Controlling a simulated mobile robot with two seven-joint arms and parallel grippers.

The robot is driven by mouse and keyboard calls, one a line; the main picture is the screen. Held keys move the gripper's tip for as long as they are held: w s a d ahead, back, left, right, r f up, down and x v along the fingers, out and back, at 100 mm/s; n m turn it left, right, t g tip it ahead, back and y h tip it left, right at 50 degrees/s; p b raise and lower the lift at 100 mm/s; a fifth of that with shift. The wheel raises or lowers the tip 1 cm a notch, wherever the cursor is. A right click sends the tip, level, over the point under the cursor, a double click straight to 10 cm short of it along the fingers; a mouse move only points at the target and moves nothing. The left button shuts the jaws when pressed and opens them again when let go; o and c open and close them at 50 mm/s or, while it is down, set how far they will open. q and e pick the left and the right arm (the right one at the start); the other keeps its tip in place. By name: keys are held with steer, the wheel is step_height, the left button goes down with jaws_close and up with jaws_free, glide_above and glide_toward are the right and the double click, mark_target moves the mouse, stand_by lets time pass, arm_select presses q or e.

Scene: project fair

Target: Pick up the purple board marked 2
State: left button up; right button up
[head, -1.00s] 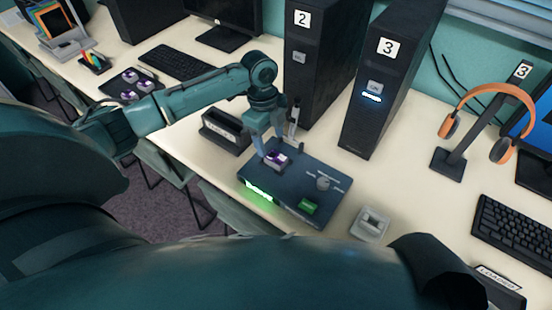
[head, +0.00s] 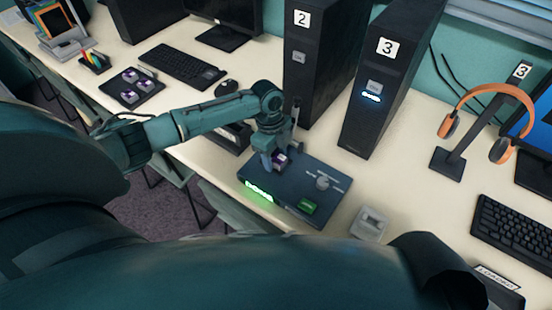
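The purple board (head: 281,162) is a small block with a white patch on the dark blue-grey device (head: 285,192) in the middle. Its number is too small to read. My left gripper (head: 283,155) points down over it, with its fingers apart on either side. The left finger hides part of the board, and contact with it is unclear. More purple-and-white boards (head: 130,96) sit in a dark tray (head: 151,94) at the upper left. My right gripper is not in view.
The device has a lit green display (head: 260,191), a grey knob (head: 323,183) and a green button (head: 307,207). Towers marked 2 (head: 314,80) and 3 (head: 384,100) stand close behind. A small grey box (head: 370,224) is at its right. A headphone stand (head: 452,160) is farther right.

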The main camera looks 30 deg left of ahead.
arm_select(q)
steer(key=c, duration=0.8)
